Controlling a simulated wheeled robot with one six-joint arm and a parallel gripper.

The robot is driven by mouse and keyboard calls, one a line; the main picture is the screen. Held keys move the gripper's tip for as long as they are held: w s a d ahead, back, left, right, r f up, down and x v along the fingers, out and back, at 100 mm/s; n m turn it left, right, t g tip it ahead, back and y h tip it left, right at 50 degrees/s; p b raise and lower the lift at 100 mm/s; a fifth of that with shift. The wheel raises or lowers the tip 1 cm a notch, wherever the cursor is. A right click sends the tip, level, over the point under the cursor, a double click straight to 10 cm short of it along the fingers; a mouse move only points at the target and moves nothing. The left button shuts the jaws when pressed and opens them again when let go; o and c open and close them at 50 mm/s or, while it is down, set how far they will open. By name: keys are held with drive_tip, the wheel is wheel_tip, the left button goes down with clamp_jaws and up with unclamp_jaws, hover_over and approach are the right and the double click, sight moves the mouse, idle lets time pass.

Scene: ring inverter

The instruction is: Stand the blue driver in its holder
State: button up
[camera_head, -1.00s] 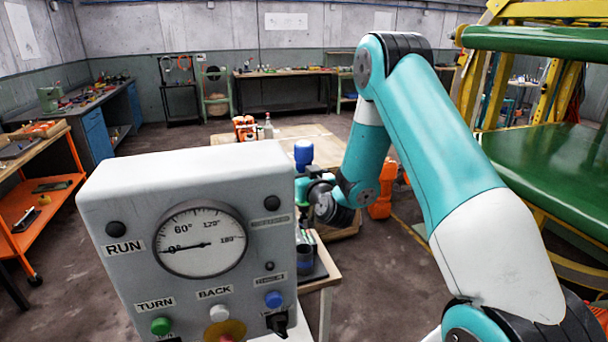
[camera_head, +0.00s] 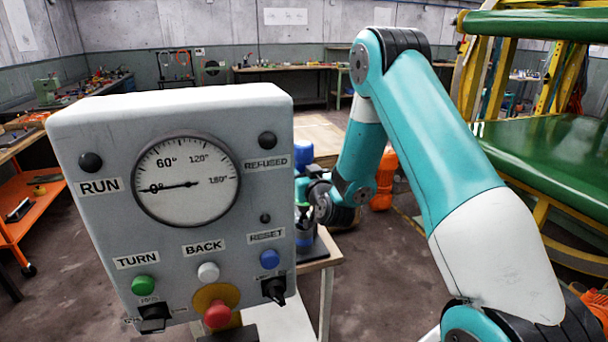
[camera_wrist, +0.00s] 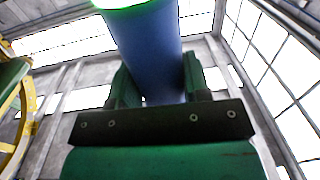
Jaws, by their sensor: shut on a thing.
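The blue driver (camera_head: 304,152) shows as a blue top just right of the control box in the head view. My gripper (camera_head: 306,190) is below that top, partly hidden behind the box edge. In the wrist view my gripper (camera_wrist: 155,88) is shut on the driver, a thick blue cylinder (camera_wrist: 152,45) with a bright green band at the picture's top edge. A dark grey-blue thing (camera_head: 306,245), perhaps the holder, is on the table below my gripper. The box hides part of it, and I cannot tell whether the driver touches it.
A large grey control box (camera_head: 180,230) with a dial, labelled buttons and a red knob (camera_head: 218,314) fills the left foreground. The small wooden table (camera_head: 328,257) stands behind it. An orange thing (camera_head: 384,180) is to the right of my wrist. Open floor lies right of the table.

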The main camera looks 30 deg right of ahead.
sight(308, 207)
drive_tip(key=shift+f+b, duration=3.4)
drive_tip(key=shift+f, duration=0.6)
drive_tip(key=o, duration=1.2)
drive_tip(key=shift+o, duration=0.5)
drive_tip(key=shift+f, duration=0.15)
